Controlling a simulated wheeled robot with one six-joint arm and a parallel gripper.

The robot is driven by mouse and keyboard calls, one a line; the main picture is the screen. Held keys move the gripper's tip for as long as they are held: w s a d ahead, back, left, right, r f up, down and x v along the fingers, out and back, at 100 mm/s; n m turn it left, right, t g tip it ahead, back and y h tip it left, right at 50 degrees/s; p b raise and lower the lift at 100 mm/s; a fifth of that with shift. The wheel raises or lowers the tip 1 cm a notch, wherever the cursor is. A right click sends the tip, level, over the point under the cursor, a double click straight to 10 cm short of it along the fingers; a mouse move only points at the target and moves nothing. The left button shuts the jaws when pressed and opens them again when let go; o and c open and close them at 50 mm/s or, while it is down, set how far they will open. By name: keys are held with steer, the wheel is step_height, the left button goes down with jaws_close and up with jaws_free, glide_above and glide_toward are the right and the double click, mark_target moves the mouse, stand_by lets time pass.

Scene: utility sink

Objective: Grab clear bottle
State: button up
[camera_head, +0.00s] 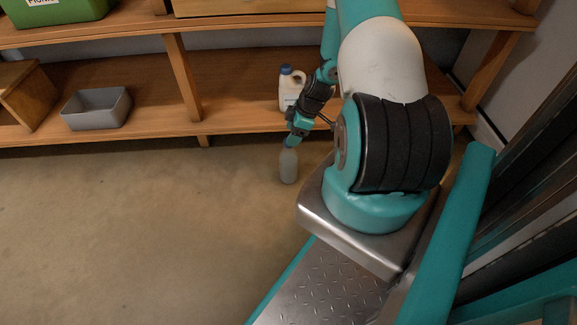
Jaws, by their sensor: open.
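The clear bottle (288,167) is a small, pale, translucent bottle with a bluish top. It appears upright on the brown floor, in front of the lower shelf and left of my base. My gripper (291,142) is at the end of my teal and black arm, right at the top of the bottle in this view. The jaws are open. The fingertips are small and partly merge with the bottle's top, so I cannot tell whether they touch it or sit around its neck.
A white jug with a blue cap (289,88) stands on the lower wooden shelf (240,90) just behind my gripper. A grey bin (96,108) and a wooden box (27,92) sit on that shelf at left. A green crate (55,12) is above. The floor (140,220) at left is clear.

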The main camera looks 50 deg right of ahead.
steer(key=b, duration=0.3)
glide_above(289, 160)
steer(key=w+d, duration=0.2)
steer(key=d, duration=0.1)
steer(key=f, duration=0.4)
steer(key=shift+a+f, duration=0.25)
steer(key=shift+f, duration=0.1)
steer(key=shift+r, duration=0.15)
jaws_close()
